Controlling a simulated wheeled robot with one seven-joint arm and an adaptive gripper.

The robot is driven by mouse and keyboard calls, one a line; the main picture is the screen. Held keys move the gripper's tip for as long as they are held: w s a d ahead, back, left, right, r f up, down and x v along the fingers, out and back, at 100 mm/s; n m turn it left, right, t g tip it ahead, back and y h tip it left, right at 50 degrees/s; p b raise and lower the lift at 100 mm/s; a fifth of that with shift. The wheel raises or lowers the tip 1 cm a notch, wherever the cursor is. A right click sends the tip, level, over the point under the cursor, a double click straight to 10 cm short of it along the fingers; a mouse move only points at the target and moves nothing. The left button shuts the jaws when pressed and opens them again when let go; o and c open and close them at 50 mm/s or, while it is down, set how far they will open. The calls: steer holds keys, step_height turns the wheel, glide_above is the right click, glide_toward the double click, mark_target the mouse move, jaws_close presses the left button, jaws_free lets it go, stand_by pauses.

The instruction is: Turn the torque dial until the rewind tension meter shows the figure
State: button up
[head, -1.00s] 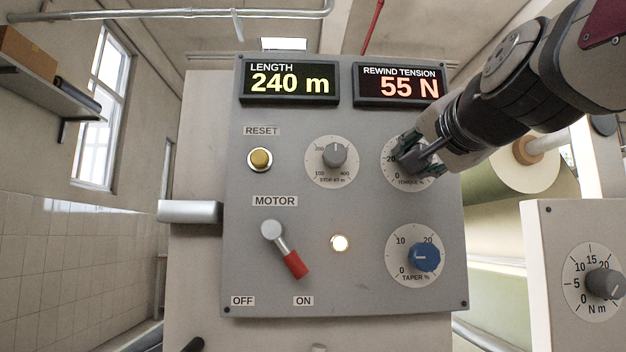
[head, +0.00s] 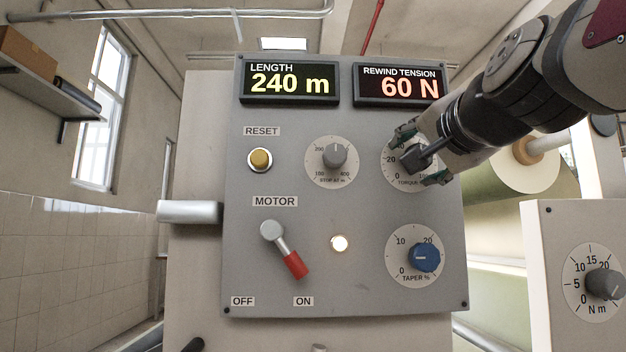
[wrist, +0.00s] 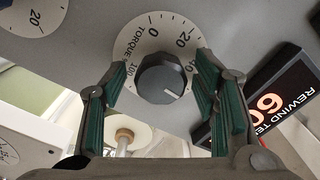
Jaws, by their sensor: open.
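The torque dial is a dark grey knob (wrist: 162,78) on a white round scale; in the head view the scale (head: 391,170) is partly hidden by my gripper (head: 420,158). In the wrist view my gripper (wrist: 162,95) is open, with one green-padded finger on each side of the knob and a gap to each. The knob's white pointer line points to the lower right of the wrist view. The rewind tension meter (head: 400,86) reads 60 N in orange; its lower digits also show in the wrist view (wrist: 268,102).
The length display (head: 290,83) reads 240 m. A yellow reset button (head: 260,159), a stop dial (head: 334,156), a red-tipped motor lever (head: 285,250) at ON, a lit lamp (head: 340,243) and a blue taper dial (head: 424,257) share the panel. A separate Nm dial (head: 604,284) stands at right.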

steer(key=s, duration=1.1)
steer(key=shift+s, duration=0.4)
step_height(320, 180, down, 25)
steer(key=s+a+n+g+y, duration=0.25)
steer(key=n+g, duration=0.25)
steer(key=g, duration=0.3)
steer(key=s+d+f+n+g+h, duration=0.25)
steer(key=s+f+n+g, duration=0.55)
steer(key=s+f, duration=1.15)
step_height(320, 180, up, 30)
steer(key=w+m+t+p, duration=0.1)
steer(key=t+p, duration=0.1)
steer(key=p, duration=2.7)
steer(key=shift+w+f, duration=0.2)
steer(key=shift+w, duration=0.15)
